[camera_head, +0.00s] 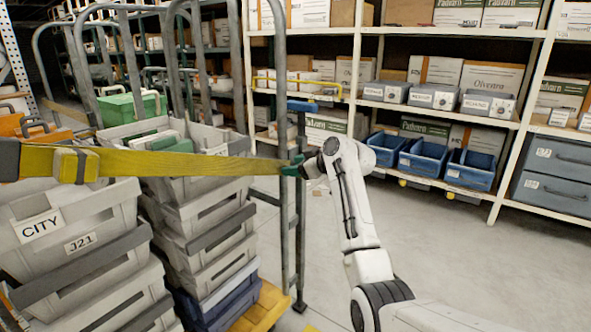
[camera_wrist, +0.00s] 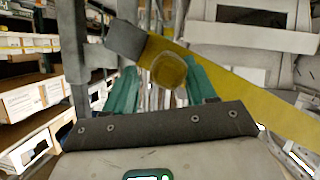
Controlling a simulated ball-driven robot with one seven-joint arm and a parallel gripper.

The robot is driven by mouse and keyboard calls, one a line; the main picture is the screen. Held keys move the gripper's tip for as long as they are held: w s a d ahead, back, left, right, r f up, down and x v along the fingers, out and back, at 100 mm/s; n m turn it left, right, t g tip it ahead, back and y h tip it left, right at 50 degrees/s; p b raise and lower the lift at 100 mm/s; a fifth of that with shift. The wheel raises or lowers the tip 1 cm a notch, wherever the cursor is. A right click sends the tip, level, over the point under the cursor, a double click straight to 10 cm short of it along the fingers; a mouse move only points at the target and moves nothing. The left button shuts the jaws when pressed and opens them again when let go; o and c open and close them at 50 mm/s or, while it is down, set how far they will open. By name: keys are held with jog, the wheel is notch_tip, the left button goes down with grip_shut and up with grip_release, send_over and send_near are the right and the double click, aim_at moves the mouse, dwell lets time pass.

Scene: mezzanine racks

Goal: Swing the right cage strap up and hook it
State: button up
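The yellow cage strap (camera_head: 200,163) stretches almost level across the cage front, from a dark buckle at the left edge to the cage's right post (camera_head: 283,215). My gripper (camera_head: 292,168) is at the strap's right end, beside that post. In the wrist view, the teal fingers (camera_wrist: 163,88) stand on either side of a round yellow knob on the strap (camera_wrist: 235,90) and appear shut on it. The strap's dark grey tip (camera_wrist: 126,40) sticks out beyond the knob, close to a grey post (camera_wrist: 75,60). I cannot tell whether the tip touches a hook.
Grey crates (camera_head: 75,235) fill the cages, with a green crate (camera_head: 130,107) behind. A blue piece (camera_head: 302,106) sits on a post above my gripper. Shelving with boxes and blue bins (camera_head: 470,170) stands at the back right. The floor (camera_head: 440,240) there is clear.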

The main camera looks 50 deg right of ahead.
jog(key=shift+a+f, duration=0.1)
jog(key=shift+f, duration=0.15)
jog(key=shift+s, duration=0.1)
jog(key=d+p+v, duration=0.1)
jog(key=p+v, duration=0.1)
jog(key=v, duration=0.8)
jog(key=shift+s+a+r, duration=0.25)
jog(key=shift+a, duration=0.25)
